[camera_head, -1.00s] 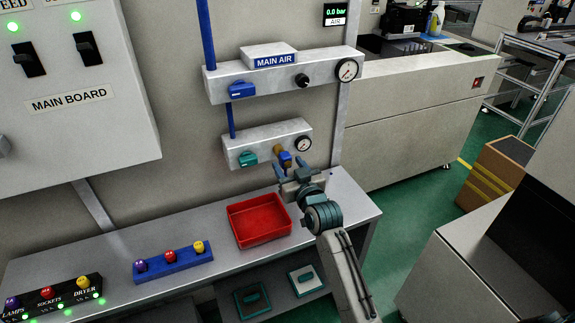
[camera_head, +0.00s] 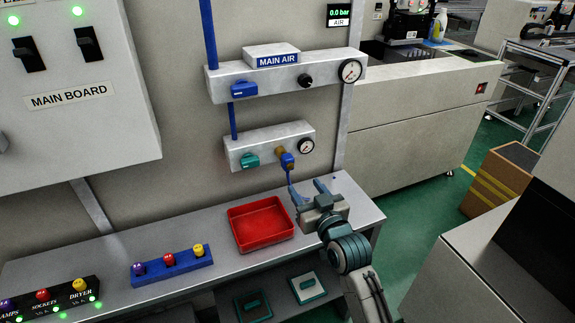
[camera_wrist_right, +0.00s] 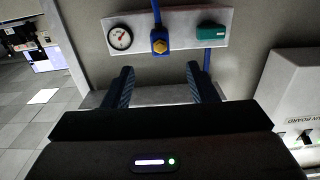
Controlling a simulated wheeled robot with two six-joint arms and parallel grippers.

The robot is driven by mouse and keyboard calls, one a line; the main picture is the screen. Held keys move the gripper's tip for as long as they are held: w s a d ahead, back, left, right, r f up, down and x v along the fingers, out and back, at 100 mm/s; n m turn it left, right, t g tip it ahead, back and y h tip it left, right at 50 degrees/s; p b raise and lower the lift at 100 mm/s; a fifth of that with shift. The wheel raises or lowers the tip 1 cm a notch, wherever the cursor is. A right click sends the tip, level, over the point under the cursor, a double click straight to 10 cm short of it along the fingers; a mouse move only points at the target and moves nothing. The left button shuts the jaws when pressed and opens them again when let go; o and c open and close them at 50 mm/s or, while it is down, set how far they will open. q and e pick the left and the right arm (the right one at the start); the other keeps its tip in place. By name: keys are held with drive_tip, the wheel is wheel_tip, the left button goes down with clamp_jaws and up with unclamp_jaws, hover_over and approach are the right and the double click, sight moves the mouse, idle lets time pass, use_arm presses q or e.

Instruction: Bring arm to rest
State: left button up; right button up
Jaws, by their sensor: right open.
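My right gripper (camera_head: 306,189) is open and empty over the right end of the grey bench, to the right of the red tray (camera_head: 262,224). It also shows in the right wrist view (camera_wrist_right: 159,74), its two fingers spread apart. The blue and brass fitting (camera_head: 287,159) is on the lower wall panel (camera_head: 268,143), above the fingertips in the head view. In the right wrist view this fitting (camera_wrist_right: 159,42) appears beyond the gap between the fingers, clear of them. My left gripper is not in view.
A blue block with several coloured knobs (camera_head: 172,268) lies left of the tray. The main air panel (camera_head: 285,76) is on the wall above. A cardboard box (camera_head: 499,178) stands on the green floor at right. The tray looks empty.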

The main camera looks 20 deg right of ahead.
drive_tip(key=s+d+f+g, duration=0.2)
drive_tip(key=s+f+g, duration=0.6)
drive_tip(key=s+f, duration=0.65)
drive_tip(key=s+d+f+g+h, duration=0.1)
drive_tip(key=s+f+g, duration=0.15)
drive_tip(key=s, duration=0.65)
drive_tip(key=s+d+f+g+h, duration=0.15)
drive_tip(key=s+g, duration=0.25)
drive_tip(key=s, duration=0.4)
wheel_tip(320, 180, down, 30)
drive_tip(key=d+g, duration=0.1)
drive_tip(key=d, duration=0.2)
drive_tip(key=s+f+g, duration=0.1)
drive_tip(key=s+f, duration=1.8)
drive_tip(key=shift+d+f, duration=0.4)
